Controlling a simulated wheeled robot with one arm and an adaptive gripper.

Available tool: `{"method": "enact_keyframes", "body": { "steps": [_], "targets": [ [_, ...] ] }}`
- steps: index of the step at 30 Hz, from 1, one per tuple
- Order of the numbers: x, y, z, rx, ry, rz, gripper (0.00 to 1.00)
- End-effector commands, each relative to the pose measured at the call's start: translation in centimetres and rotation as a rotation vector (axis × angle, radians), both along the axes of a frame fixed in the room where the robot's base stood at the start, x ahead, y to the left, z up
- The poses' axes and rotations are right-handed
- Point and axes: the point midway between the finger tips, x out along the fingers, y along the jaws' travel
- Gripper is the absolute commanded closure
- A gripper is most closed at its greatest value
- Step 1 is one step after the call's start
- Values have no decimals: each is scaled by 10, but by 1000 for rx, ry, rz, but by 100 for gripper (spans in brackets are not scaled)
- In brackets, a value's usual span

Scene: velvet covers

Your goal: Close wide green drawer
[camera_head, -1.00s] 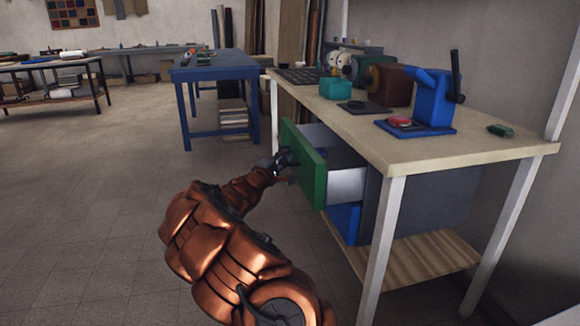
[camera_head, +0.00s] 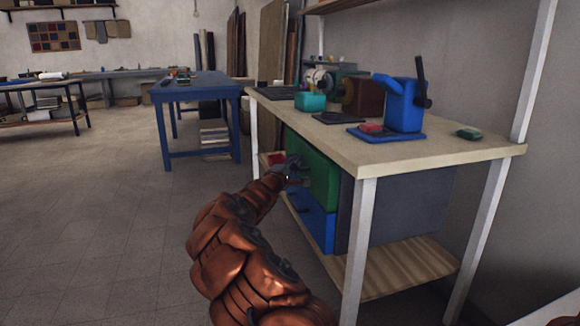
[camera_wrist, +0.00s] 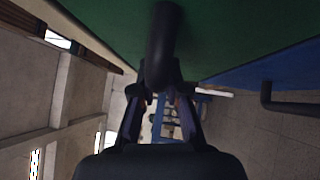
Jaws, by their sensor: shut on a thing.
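The wide green drawer (camera_head: 312,172) sits under the workbench, its front close in to the cabinet with no drawer side showing in the head view. Its green front (camera_wrist: 110,25) also fills the top of the wrist view. A dark handle (camera_wrist: 165,45) stands out from it. My gripper (camera_head: 296,172) is at the drawer's front. In the wrist view the fingers of my gripper (camera_wrist: 160,90) reach up to the handle and are shut on it. The far end of the handle is hidden between the fingers.
A blue drawer (camera_head: 316,222) lies below the green one, with its own dark handle (camera_wrist: 268,95). The workbench (camera_head: 400,153) above carries a blue press (camera_head: 403,105) and boxes. A white leg (camera_head: 357,245) stands at right. Open floor (camera_head: 110,220) lies to the left.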

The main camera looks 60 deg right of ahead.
Motion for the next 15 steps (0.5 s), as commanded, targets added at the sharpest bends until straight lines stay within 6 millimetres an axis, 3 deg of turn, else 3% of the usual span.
{"method": "enact_keyframes", "body": {
  "steps": [7, 8, 15],
  "targets": [
    [-6, -3, 2, 0, -3, -11, 100],
    [-6, -3, 2, 0, -4, -11, 84],
    [-4, -1, 1, 0, -4, -8, 61]
  ]
}}
